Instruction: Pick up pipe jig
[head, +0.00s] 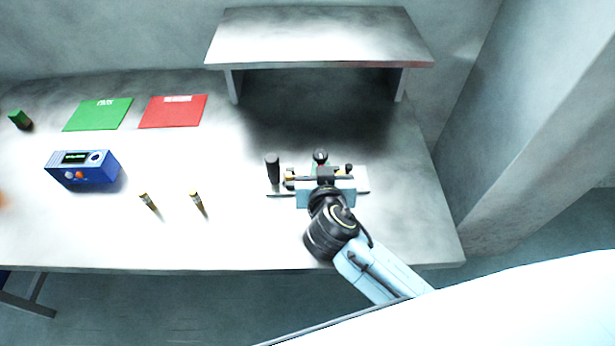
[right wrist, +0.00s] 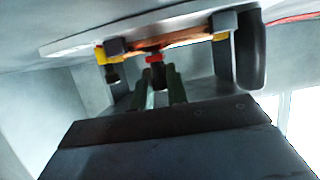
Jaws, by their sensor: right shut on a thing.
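The pipe jig (head: 272,168) is at the right part of the table, in front of the raised shelf. It has a pale flat plate, an upright black handle at its left end and smaller dark and brass-coloured parts. My right gripper (head: 321,177) is over its middle and shut on it, hiding much of it. In the right wrist view the jig's plate (right wrist: 190,30) runs across the top, with a copper-coloured pipe, yellow and red parts and the black handle at right. The gripper fingers (right wrist: 163,85) reach its middle. I cannot tell whether the jig touches the table. My left gripper is not in view.
A grey shelf (head: 318,40) stands behind the jig. To the left are a blue meter box (head: 84,170), two small brass-tipped rods (head: 150,203) (head: 197,203), green (head: 97,115) and red (head: 173,112) mats, and a green block (head: 19,119). The table's right front is clear.

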